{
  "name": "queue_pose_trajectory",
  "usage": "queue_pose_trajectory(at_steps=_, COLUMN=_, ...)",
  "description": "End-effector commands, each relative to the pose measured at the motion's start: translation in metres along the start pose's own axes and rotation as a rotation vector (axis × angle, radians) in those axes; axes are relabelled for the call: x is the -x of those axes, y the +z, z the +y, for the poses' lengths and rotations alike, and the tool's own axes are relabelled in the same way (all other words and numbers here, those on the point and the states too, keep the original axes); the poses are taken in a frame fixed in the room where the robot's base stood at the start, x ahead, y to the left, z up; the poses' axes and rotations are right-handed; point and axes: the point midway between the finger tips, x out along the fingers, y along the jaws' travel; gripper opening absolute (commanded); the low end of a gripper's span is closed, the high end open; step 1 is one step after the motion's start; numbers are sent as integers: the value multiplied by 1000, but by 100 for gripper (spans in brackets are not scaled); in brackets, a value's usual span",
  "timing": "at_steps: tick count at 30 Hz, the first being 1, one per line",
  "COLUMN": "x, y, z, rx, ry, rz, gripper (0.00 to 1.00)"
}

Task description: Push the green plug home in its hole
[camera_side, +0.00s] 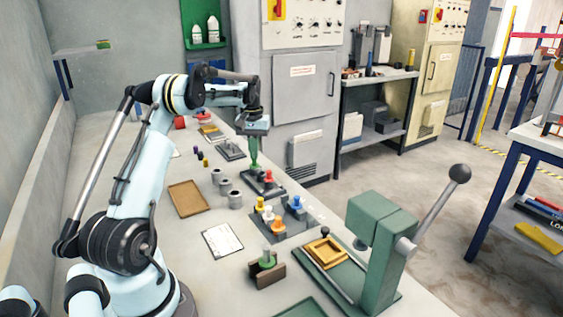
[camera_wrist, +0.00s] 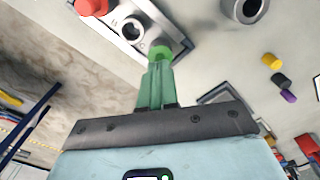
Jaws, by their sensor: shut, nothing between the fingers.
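The green plug (camera_wrist: 161,50) shows in the wrist view just beyond my fingertips, at one end of a grey block (camera_wrist: 113,22). The same block (camera_side: 264,184) stands mid-table in the side view. My gripper (camera_wrist: 157,66) has green fingers, shut together with nothing between them. Their tips point at the plug's top and overlap it in the picture; I cannot tell whether they touch. In the side view my gripper (camera_side: 255,166) points down over the block. The fingers mostly hide the green plug there, and its depth in the hole cannot be told.
A rack of coloured plugs (camera_side: 276,226) and a green lever press (camera_side: 378,250) stand nearer. A brown tray (camera_side: 188,197) lies left.

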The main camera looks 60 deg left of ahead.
Motion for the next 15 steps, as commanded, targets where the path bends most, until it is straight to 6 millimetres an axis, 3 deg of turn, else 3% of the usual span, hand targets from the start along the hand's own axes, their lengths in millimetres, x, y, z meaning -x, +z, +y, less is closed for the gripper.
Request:
queue_pose_trajectory(at_steps=5, x=3, y=0, z=0, rx=0, ry=0, rz=0, gripper=0)
queue_pose_trajectory(at_steps=15, x=29, y=0, z=0, rx=0, ry=0, rz=0, gripper=0)
